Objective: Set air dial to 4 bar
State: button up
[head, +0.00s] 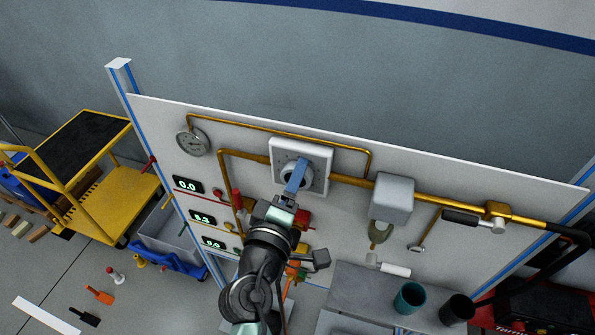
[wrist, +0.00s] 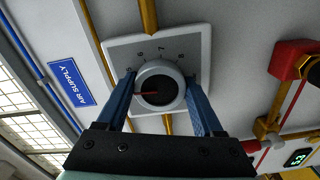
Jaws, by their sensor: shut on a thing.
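The air dial (wrist: 157,88) is a round grey knob with a dark face and a red pointer, on a square white plate (wrist: 193,47). The plate shows in the head view (head: 317,155) near the middle of the panel. In the wrist view the red pointer points left. Small numbers, including 6 and 7, lie along the plate's upper part; the lower marks are hidden. My gripper (wrist: 161,84) is shut on the dial, one blue finger on each side. In the head view my gripper (head: 297,176) covers part of the dial.
A white panel (head: 460,185) carries brass pipes, a round gauge (head: 193,141) and displays; the middle display (head: 202,217) appears to read 6.3. A grey box (head: 391,199) sits to the right. A yellow cart (head: 116,203) stands left. An "AIR SUPPLY" label (wrist: 66,83) is beside the plate.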

jog(key=shift+n, duration=0.3)
dwell(0.4)
jog(key=o, duration=1.4)
jog(key=shift+s, duration=0.1)
jog(key=b+v, duration=0.4)
jog(key=v, duration=0.9)
